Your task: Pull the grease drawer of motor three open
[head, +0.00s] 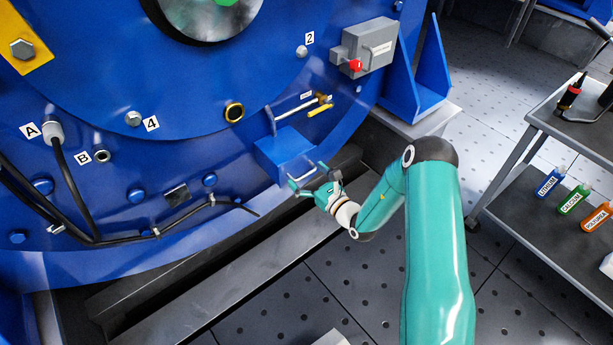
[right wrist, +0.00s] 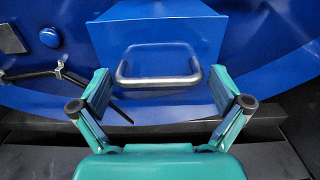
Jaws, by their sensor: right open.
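The grease drawer (head: 286,151) is a blue box low on the front of the big blue motor, and it looks shut. In the right wrist view the drawer front (right wrist: 158,60) fills the upper middle, with a silver bar handle (right wrist: 158,80) across it. My right gripper (head: 306,179) is at the drawer front. In the right wrist view its teal fingers (right wrist: 168,95) are wide open, one on each side of the handle, with nothing between them gripped. Whether the fingers touch the drawer cannot be told. My left gripper is not in view.
A grey box with a red knob (head: 365,49) sits above right on the motor. A cart (head: 518,158) with coloured bottles stands at the right. A dark step (head: 235,255) runs below the drawer. Black cables (head: 95,238) cross the motor's lower left.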

